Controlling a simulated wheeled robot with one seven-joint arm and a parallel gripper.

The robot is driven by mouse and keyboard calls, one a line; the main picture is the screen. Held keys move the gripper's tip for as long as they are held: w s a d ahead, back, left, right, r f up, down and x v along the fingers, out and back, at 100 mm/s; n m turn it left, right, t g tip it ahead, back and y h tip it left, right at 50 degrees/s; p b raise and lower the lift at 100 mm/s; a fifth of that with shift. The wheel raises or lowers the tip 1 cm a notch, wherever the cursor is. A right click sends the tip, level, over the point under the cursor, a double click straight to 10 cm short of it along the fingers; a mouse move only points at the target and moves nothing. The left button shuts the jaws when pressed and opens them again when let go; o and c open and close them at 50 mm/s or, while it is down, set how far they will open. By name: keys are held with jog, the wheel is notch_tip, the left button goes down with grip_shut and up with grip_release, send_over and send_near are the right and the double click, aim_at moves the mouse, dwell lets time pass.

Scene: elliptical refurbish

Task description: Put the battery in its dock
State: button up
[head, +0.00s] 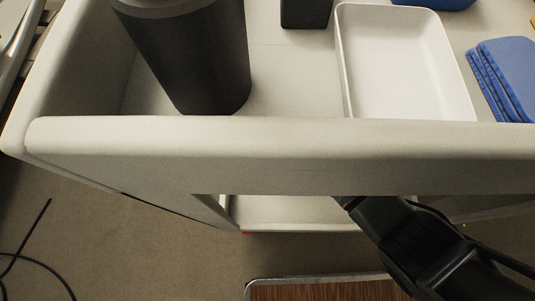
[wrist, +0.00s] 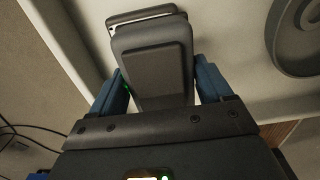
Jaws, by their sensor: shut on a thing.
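In the wrist view, my gripper (wrist: 161,76) has its two blue fingers on either side of a dark grey block, which I take to be the battery (wrist: 152,72), and is shut on it. A small green light shows by the left finger. A dark plate with a pale edge (wrist: 146,16) sits just beyond the block's far end, against a pale surface; whether it is the dock or part of the battery I cannot tell. In the head view my arm reaches under the cart's raised edge, and the gripper and battery are hidden there.
The pale cart (head: 290,140) has a high front wall and a lower shelf (head: 290,210). On top stand a dark cylinder (head: 205,60), a white tray (head: 405,65) and blue pads (head: 505,75). A round dark part (wrist: 299,35) is right of my gripper. Black cables (head: 22,255) lie left.

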jog(key=shift+s+a+f+b, duration=0.35)
jog(key=shift+s+a+f, duration=0.55)
jog(key=shift+a, duration=0.15)
notch_tip(320, 180, down, 4)
jog(key=b, duration=0.2)
jog(key=shift+b, duration=0.35)
jog(key=o, duration=1.1)
jog(key=shift+s, duration=0.1)
jog(key=shift+r, duration=0.15)
notch_tip(320, 180, up, 12)
jog(key=p, duration=0.6)
jog(key=shift+p, duration=0.35)
